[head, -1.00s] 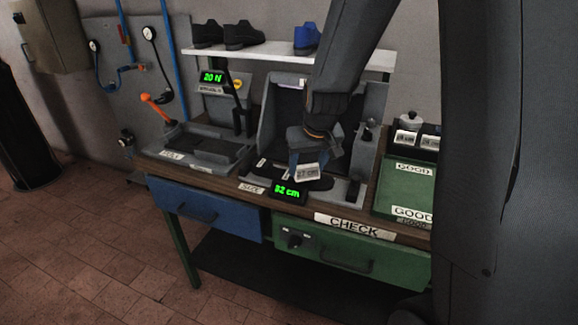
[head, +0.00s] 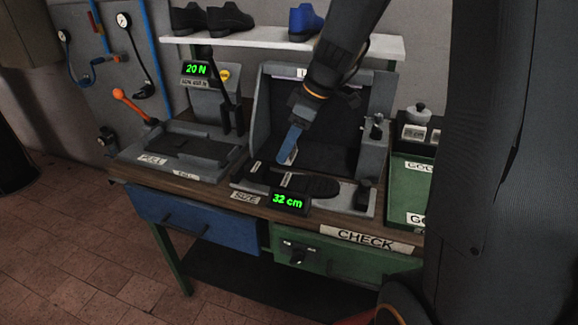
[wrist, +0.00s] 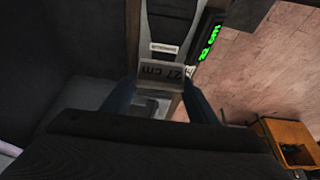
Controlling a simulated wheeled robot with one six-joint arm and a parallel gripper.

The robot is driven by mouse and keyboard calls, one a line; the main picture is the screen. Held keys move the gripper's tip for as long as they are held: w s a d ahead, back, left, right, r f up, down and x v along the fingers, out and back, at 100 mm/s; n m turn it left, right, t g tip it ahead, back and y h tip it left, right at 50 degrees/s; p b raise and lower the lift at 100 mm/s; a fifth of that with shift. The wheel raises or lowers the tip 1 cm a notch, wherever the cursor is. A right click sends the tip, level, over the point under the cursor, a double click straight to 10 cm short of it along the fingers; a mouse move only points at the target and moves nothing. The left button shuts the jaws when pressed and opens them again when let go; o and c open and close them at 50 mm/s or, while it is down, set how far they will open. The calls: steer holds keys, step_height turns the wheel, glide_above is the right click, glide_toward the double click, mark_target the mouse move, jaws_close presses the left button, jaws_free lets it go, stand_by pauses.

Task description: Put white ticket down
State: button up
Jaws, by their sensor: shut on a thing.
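The white ticket (wrist: 162,74), marked 27 cm, sits between the two blue fingers of my gripper (wrist: 160,92) in the wrist view. In the head view, my gripper (head: 289,148) points down over the size gauge, and the ticket (head: 292,157) shows only as a pale sliver beside the finger. The gripper is shut on the ticket. A dark sole-like shape (head: 312,186) lies on the gauge just below. I cannot tell whether the ticket touches anything beneath it.
A pull station (head: 195,150) with a 20 N display stands left. A green GOOD tray (head: 408,195) is at right, with pale labelled pieces behind it. Shoes stand on the white shelf (head: 250,36) above.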

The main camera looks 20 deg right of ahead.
mark_target(293, 158)
steer(key=shift+f+p, duration=0.5)
steer(key=shift+f, duration=3.1)
steer(key=shift+f, duration=0.15)
steer(key=o, duration=0.7)
steer(key=shift+r, duration=0.3)
steer(key=b+v, duration=0.2)
steer(key=v, duration=0.9)
steer(key=shift+s+a+f+m+g+h, duration=0.3)
steer(key=shift+s+a+f+m+h, duration=0.35)
steer(key=shift+s+f+m, duration=1.55)
steer(key=shift+s+a+f+m+g+h, duration=0.3)
steer(key=shift+s+a+f+m+h, duration=0.3)
steer(key=shift+s+f+m, duration=1.55)
steer(key=shift+s+a+f+m+g+h, duration=0.3)
steer(key=shift+s+a+f+m+h, duration=0.6)
steer(key=shift+s, duration=2.2)
